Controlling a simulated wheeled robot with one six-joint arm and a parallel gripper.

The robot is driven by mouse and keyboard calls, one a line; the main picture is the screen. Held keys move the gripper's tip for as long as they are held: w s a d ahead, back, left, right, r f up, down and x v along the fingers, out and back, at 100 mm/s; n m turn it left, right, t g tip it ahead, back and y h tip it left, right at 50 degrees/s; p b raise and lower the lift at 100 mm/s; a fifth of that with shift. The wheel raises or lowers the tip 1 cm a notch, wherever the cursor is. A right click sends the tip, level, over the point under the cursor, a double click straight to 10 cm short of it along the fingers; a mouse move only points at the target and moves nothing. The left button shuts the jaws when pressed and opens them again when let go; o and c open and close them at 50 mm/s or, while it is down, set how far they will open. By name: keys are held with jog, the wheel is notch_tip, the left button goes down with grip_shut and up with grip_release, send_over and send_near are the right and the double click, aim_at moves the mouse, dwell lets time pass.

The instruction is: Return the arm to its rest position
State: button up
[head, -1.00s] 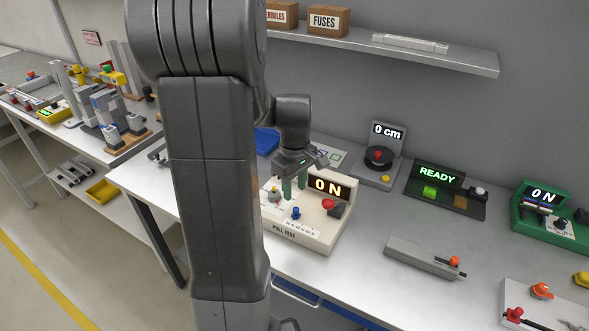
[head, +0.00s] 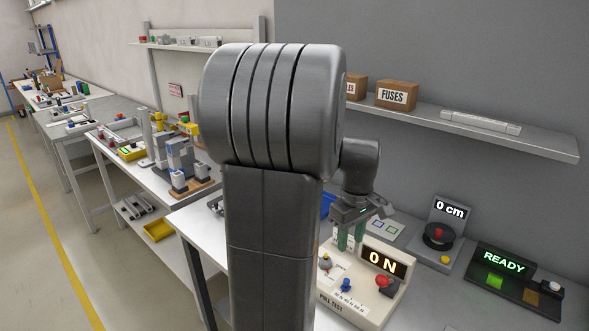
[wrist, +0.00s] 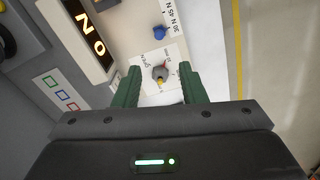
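My gripper (head: 351,238) hangs from my arm over the left part of the cream pull test device (head: 350,307). In the wrist view the two green fingers of my gripper (wrist: 158,88) stand apart with nothing between them. Beyond them, on the face of the pull test device (wrist: 128,75), is a small grey knob (wrist: 160,73) with red and yellow marks. The device's display (head: 383,262) reads 0 N. My arm's large grey links fill the middle of the head view and hide part of the bench.
A red knob (head: 383,281) and a blue knob (head: 346,285) sit on the device. A dial unit (head: 439,238) reading 0 cm and a READY unit (head: 503,265) stand to the right. A shelf with a FUSES box (head: 397,95) hangs behind. More benches with equipment stretch left.

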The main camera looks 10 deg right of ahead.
aim_at(346, 280)
notch_tip(346, 280, down, 14)
jog(key=shift+r+p, duration=0.1)
jog(key=shift+p, duration=0.35)
jog(key=shift+s+d, duration=0.7)
jog(key=shift+s, duration=0.05)
